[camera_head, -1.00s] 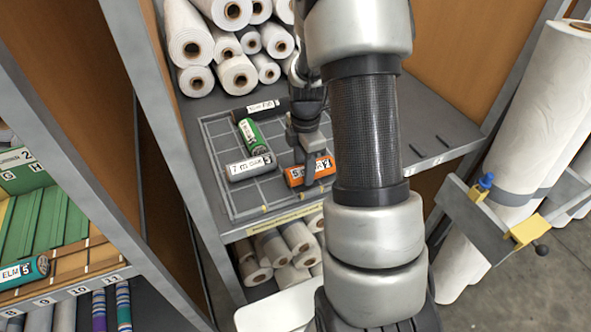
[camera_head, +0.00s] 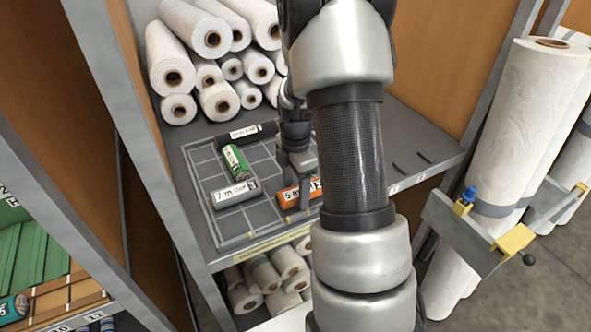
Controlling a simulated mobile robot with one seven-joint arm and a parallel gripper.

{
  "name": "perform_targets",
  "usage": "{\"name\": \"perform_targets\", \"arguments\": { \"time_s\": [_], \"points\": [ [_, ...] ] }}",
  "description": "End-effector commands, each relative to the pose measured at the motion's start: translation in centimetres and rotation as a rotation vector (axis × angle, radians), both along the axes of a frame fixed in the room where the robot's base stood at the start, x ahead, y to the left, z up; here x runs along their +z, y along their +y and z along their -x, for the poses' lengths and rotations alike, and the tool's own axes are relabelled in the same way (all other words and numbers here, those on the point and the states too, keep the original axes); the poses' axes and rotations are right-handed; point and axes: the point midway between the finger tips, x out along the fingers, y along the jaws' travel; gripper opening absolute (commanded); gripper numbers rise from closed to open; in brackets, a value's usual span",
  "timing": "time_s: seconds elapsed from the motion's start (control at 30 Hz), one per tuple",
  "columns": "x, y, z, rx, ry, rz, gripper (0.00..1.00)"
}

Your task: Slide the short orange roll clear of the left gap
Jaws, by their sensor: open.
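The short orange roll (camera_head: 287,196) lies near the front right of the gridded grey tray (camera_head: 225,226). It has a white label and lies nearly crosswise; its right end is close to my arm's outline. My gripper (camera_head: 303,190) points down at the orange roll, with a finger crossing in front of its label. The jaws are open; the far finger and any contact are hidden. Small yellow marks (camera_head: 250,236) sit on the tray's front edge. I cannot make out which opening is the left gap.
A grey roll (camera_head: 236,193) lies left of the orange one, a green roll (camera_head: 236,160) behind it, and a black roll (camera_head: 252,133) at the back. White rolls (camera_head: 205,75) are stacked behind the tray. A shelf upright (camera_head: 150,170) stands left.

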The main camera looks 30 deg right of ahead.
Motion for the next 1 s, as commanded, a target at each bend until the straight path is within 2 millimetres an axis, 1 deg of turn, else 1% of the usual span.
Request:
{"name": "perform_targets", "arguments": {
  "time_s": [0.17,0.4,0.6,0.7,0.8,1.0],
  "points": [
    [3.2,-0.1,-0.1,-0.001,-0.007,0.002,0.62],
    [9.2,-0.1,-0.2,0.0,-0.008,0.003,0.62],
    [13.6,-0.1,-0.2,-0.001,-0.007,0.003,0.62],
    [15.2,-0.1,-0.2,-0.001,-0.005,0.002,0.62],
    [16.2,-0.1,-0.1,-0.001,-0.003,0.001,0.62],
    [16.9,0.0,-0.1,0.0,-0.003,0.001,0.62]
  ]
}}
